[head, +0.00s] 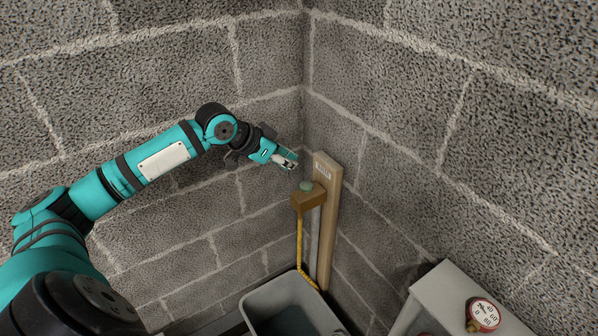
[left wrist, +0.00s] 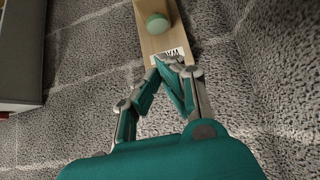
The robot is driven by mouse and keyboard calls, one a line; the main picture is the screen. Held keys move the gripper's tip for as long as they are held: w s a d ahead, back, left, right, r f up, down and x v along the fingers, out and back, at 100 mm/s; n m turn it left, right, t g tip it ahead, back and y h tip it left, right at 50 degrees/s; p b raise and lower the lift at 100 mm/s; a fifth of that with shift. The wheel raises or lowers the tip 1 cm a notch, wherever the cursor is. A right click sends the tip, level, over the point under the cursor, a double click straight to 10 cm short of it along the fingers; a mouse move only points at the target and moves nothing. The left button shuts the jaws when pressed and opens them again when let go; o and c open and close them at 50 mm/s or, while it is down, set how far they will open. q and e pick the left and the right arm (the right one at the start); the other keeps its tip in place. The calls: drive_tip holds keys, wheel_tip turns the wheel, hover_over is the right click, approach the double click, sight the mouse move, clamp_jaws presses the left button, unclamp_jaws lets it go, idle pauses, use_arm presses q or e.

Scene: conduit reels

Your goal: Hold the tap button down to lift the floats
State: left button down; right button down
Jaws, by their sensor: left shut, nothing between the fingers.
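The tap button (head: 306,185) is a green dome on top of a brown tap block (head: 309,200), fixed to an upright wooden board (head: 330,225) in the wall corner. In the left wrist view the button (left wrist: 158,23) shows on the board (left wrist: 150,46), beyond my fingertips. My left gripper (head: 291,163) is shut and empty, above and slightly left of the button and apart from it. It also shows in the left wrist view (left wrist: 172,64), with its tips near the board's white label. I make out no floats. My right gripper is not in view.
A yellow hose (head: 299,240) runs from the tap block down to a grey tub (head: 268,296) with a dark inside. A red-rimmed dial (head: 484,314) sits on a grey bench (head: 450,288) at lower right. Block walls close in both sides of the corner.

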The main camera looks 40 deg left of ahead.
use_arm(q)
drive_tip(key=shift+v, duration=1.15)
